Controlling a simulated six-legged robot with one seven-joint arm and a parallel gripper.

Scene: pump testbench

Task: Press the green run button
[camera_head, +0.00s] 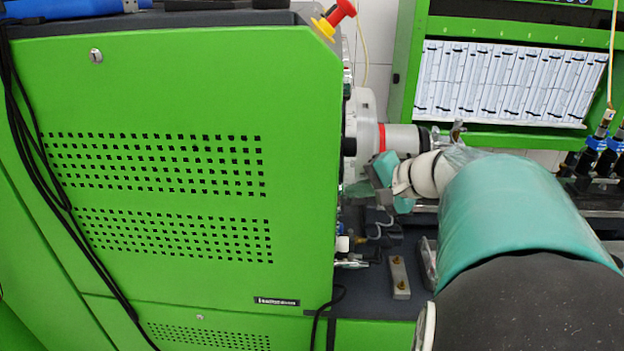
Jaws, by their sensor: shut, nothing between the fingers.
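No green run button can be made out in the head view. The large green cabinet (190,90) of the test bench fills the left side, with its perforated panel facing me. My gripper (377,181) is at the end of my teal-sleeved arm, just right of the cabinet's right edge. It points left toward the cabinet's side, which I see nearly edge-on. Its fingers are small, partly teal, and shut with nothing held. I cannot tell whether they touch anything. The cabinet's right side face is mostly hidden.
A red and yellow knob (335,18) stands at the cabinet's top right corner. A white cylindrical part with a red ring (382,137) is just behind my gripper. A metal block (399,277) lies on the dark bench below. Black cables (60,190) hang at left.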

